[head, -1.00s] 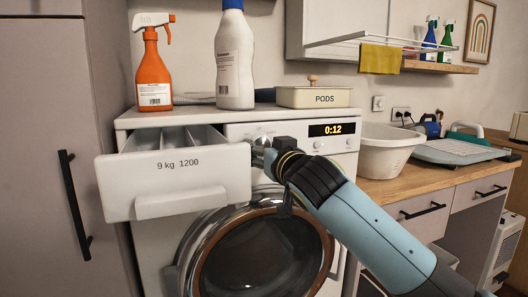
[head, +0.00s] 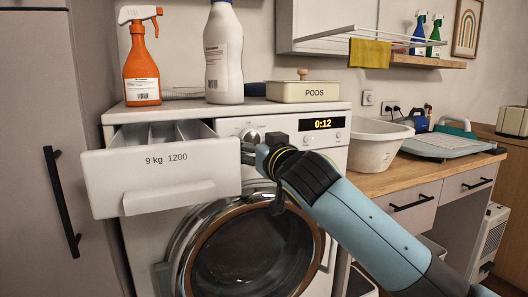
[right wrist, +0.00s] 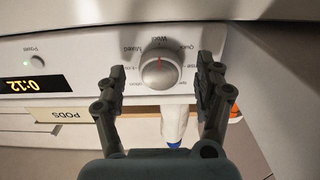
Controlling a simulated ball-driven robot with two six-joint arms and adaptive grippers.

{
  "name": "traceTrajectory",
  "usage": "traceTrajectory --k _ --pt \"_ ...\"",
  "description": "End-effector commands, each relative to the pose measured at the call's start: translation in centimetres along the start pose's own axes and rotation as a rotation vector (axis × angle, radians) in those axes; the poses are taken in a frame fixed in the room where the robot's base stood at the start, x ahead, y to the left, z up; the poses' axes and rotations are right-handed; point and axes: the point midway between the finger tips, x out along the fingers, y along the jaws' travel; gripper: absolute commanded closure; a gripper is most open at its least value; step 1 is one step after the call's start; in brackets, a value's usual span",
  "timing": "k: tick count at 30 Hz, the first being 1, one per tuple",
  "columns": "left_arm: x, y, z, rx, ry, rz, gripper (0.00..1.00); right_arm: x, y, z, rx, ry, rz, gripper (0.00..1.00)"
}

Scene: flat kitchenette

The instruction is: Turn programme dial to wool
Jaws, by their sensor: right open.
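The programme dial (head: 251,135) is on the washing machine's front panel, right of the pulled-out drawer (head: 160,170). In the right wrist view the dial (right wrist: 160,72) is a round silver knob with a red mark on its upper side in the picture, roughly towards the label that reads like "Wool". Other labels, among them "Mixed" and "Quick", surround it. My right gripper (head: 246,152) is open, close to the panel just below the dial in the head view. In the right wrist view its fingers (right wrist: 160,87) stand apart on either side of the dial, with visible gaps.
The open drawer stands out just left of my right gripper. The display (head: 323,124) reads 0:12. A PODS box (head: 303,92), a white bottle (head: 224,55) and an orange spray bottle (head: 141,65) stand on top. The round door (head: 250,255) is below, a white basin (head: 375,145) to the right.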

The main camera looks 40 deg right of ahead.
Motion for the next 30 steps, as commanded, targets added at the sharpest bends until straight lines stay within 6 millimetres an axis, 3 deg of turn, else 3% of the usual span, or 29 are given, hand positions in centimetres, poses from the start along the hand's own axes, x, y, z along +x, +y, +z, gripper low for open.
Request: traceTrajectory --k 9,15,20,30 --pt "0.0 0.1 -0.1 0.0 0.001 0.001 1.0 -6.9 0.0 0.1 -0.001 -0.002 -0.001 0.3" --pt "0.0 0.1 -0.1 0.0 0.001 0.002 1.0 -10.1 0.0 0.1 0.001 -0.002 -0.001 0.3" --pt "0.0 0.2 -0.1 0.0 0.001 0.002 1.0 -11.0 0.0 0.0 0.0 0.0 0.0 0.3" --pt "0.0 0.2 -0.1 0.0 0.001 0.002 1.0 -11.0 0.0 0.0 0.001 -0.001 0.0 0.3"
